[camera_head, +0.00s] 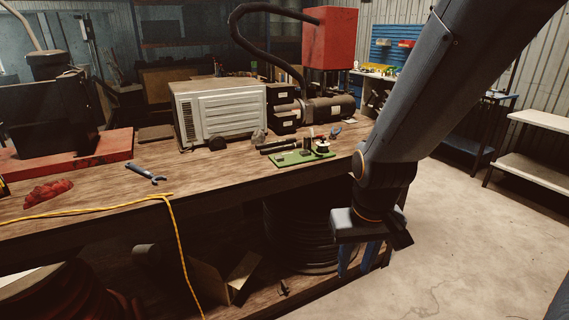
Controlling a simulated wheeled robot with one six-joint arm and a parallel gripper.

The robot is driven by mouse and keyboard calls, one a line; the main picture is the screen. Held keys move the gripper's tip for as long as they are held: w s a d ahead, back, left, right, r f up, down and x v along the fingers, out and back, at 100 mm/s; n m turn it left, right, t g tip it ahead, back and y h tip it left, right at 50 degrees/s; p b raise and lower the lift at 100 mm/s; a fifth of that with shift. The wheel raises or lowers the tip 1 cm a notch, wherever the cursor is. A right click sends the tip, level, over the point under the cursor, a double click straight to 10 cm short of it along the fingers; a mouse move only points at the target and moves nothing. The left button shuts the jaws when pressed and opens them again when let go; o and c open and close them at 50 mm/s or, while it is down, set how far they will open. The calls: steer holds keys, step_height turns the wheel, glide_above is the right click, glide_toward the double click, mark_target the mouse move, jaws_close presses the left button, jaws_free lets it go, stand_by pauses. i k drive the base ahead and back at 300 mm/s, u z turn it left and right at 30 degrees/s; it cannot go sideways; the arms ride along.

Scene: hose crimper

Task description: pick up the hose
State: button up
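A thick black hose (262,45) arches above the back of the workbench, by the red box and the dark cylindrical motor. A dark coil (300,240), which looks like wound hose, sits in shadow on the shelf under the bench, left of my gripper. I cannot tell which of these is the task's hose. My gripper (358,265) points down at the bench's right front corner, below the tabletop level. My arm hides part of the bench's right end.
A yellow cord (178,235) hangs over the front edge.

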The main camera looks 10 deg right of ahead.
mark_target(263, 152)
steer(key=z, duration=0.85)
steer(key=i, duration=0.8)
steer(key=u, duration=0.5)
steer(key=i, duration=0.6)
steer(key=u, duration=0.65)
steer(key=i, duration=0.6)
